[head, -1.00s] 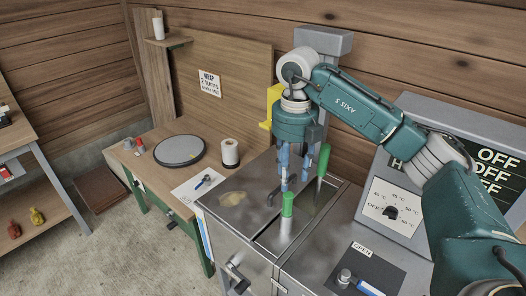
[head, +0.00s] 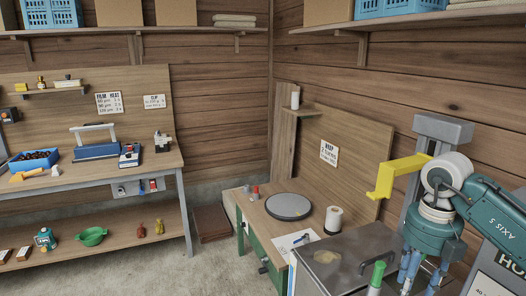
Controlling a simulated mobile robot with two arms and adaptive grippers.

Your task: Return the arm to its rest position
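My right arm comes in from the right edge, and my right gripper (head: 421,276) hangs downward over the metal-topped unit at the lower right. Its blue fingers stand apart with nothing visible between them; their tips run close to the bottom edge of the picture. A green-topped piece (head: 377,274) stands upright on the unit, to the left of the fingers and apart from them. The yellow bracket (head: 400,176) on the grey column (head: 442,128) is just left of and behind my wrist. My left arm and gripper are not in view.
A corner bench holds a round dark plate (head: 288,206), a white roll (head: 333,220) and a paper sheet. A workbench (head: 110,172) on the left carries a blue tray of chestnuts and a sealer-like device. Shelves with blue crates (head: 385,8) run above. Bare floor lies between.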

